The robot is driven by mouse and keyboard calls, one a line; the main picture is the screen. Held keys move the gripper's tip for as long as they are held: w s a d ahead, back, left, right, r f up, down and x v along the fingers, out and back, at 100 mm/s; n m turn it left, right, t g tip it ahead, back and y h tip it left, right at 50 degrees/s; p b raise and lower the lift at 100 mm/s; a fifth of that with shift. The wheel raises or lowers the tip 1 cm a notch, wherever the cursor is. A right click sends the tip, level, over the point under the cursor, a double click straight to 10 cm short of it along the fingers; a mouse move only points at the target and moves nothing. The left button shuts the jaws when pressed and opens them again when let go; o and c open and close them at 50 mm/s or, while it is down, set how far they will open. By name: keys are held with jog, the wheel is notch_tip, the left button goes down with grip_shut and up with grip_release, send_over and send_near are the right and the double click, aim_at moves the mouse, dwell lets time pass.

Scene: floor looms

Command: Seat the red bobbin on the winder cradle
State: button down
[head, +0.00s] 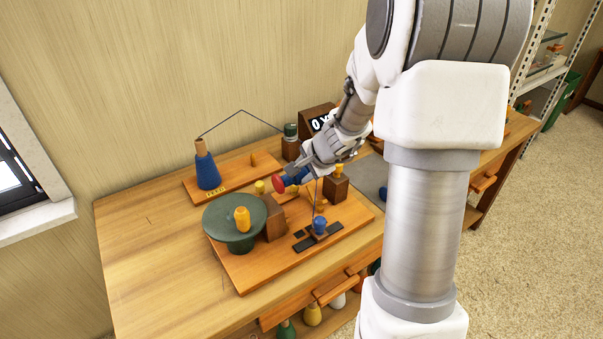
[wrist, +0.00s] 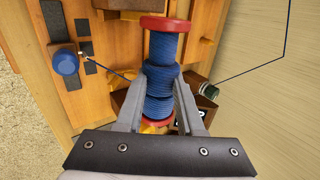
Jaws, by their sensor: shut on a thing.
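My gripper (head: 298,178) is shut on the red bobbin (head: 279,184), holding it above the winder board. In the wrist view the bobbin (wrist: 163,48) has red flanges and blue yarn wound on it, and the fingers (wrist: 161,88) clasp its lower half from both sides. In the head view the bobbin lies roughly level, one red end facing left. Below it are two brown wooden posts with yellow tops, one at left (head: 274,216) and one at right (head: 336,188), which look like the winder cradle. My gripper and the bobbin hide part of the space between them.
A blue knob (head: 319,225) stands at the board's front. A thin blue strand spans there. The bench's left end is clear.

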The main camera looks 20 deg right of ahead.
jog(key=shift+f+b, duration=2.45)
jog(key=shift+b, duration=0.1)
jog(key=shift+f+b, duration=1.35)
jog(key=shift+b, duration=0.25)
jog(key=shift+f, duration=0.15)
jog(key=shift+f+b, duration=0.35)
jog(key=shift+b, duration=0.2)
jog(key=shift+f+b, duration=0.35)
jog(key=shift+b, duration=0.05)
jog(key=shift+c, duration=2.2)
grip_release()
